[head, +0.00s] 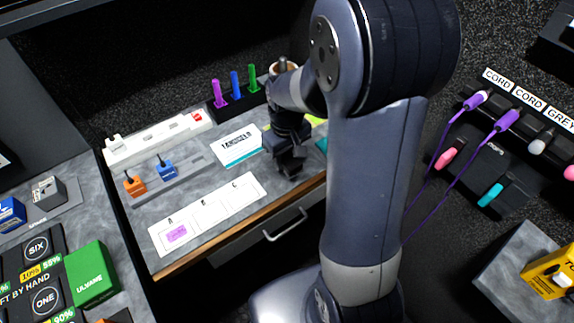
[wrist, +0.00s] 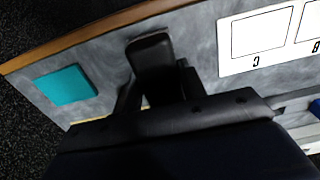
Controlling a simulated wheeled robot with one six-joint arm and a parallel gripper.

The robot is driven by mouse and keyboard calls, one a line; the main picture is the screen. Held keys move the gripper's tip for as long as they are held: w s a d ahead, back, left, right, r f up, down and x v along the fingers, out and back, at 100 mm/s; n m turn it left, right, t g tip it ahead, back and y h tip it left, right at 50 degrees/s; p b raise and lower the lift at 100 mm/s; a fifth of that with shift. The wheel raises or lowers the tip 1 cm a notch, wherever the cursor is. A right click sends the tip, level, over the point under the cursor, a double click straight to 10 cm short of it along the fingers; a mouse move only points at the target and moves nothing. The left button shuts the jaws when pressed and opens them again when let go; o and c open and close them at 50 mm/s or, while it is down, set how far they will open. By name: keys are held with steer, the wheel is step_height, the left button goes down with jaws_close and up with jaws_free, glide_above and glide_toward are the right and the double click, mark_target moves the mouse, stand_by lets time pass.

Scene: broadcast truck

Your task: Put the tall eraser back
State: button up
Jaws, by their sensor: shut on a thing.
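My gripper (head: 289,146) is over the right part of the grey desk (head: 215,170). It is shut on a dark block, which I take to be the tall eraser (head: 288,165). In the wrist view, the eraser (wrist: 150,52) sticks out between the fingers of my gripper (wrist: 155,90). My gripper hides its near end. Whether the eraser touches the desk is not clear. A white card with lettered boxes (head: 207,213) lies to its left, with a purple piece (head: 177,233) in one end box. Box C (wrist: 262,35) shows empty in the wrist view.
A teal square (wrist: 66,85) lies near the desk's wooden edge. A white labelled box (head: 236,146) stands behind the card. Orange (head: 135,186) and blue (head: 166,170) pieces stand on a grey strip. Purple, blue and green markers (head: 235,86) stand at the back.

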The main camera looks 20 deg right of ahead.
mark_target(286, 166)
steer(key=shift+f, duration=1.75)
steer(key=shift+f+b, duration=0.25)
steer(key=shift+b, duration=0.1)
steer(key=o, duration=0.8)
steer(key=shift+s, duration=0.1)
steer(key=shift+o, duration=0.7)
steer(key=shift+s+f, duration=0.1)
steer(key=shift+a+r+p, duration=0.15)
steer(key=shift+r+p, duration=0.2)
steer(key=shift+r, duration=0.05)
steer(key=r+p, duration=0.1)
steer(key=r, duration=1.1)
steer(key=shift+w, duration=0.2)
